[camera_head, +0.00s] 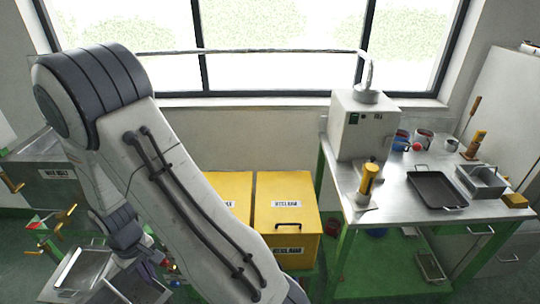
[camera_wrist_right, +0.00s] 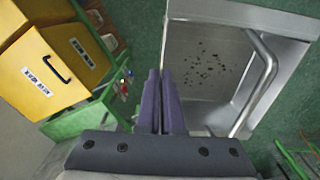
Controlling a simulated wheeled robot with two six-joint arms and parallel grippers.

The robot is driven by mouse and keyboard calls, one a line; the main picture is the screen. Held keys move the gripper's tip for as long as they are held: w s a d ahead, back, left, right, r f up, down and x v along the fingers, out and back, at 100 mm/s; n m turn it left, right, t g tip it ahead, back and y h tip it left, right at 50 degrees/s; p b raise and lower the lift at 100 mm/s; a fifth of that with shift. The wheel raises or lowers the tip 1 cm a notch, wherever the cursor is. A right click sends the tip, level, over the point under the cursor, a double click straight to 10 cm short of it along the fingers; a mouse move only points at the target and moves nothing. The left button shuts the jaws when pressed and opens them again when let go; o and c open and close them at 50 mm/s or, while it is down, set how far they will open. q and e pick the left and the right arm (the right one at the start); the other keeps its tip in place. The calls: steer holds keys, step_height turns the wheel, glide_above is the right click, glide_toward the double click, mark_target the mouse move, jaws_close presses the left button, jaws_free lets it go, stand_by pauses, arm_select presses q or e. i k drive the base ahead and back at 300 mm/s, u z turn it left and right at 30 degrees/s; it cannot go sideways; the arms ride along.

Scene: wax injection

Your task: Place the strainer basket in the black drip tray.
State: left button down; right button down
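The strainer basket (camera_head: 68,289) is a grey metal box with a bar handle, at the lower left of the head view. It fills the upper right of the right wrist view (camera_wrist_right: 192,100), with dark specks on its floor. My right gripper (camera_head: 150,268) has purple fingers close together at one side of it, in the wrist view (camera_wrist_right: 161,75) too. They appear shut on that side; the exact contact is hidden. The black drip tray (camera_head: 437,190) lies flat and empty on the steel table at right, far from this gripper. My left gripper is not in view.
The steel table (camera_head: 390,208) also bears a white machine (camera_head: 362,125), a yellow-handled tool (camera_head: 368,182), a metal box (camera_head: 482,180) and mugs (camera_head: 424,138). Yellow boxes (camera_head: 285,215) stand between basket and table. A green rack with brass valves (camera_head: 45,235) is at left.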

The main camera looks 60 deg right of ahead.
mark_target(434, 191)
steer(key=u, duration=1.45)
steer(key=k, duration=2.7)
steer(key=z, duration=2.3)
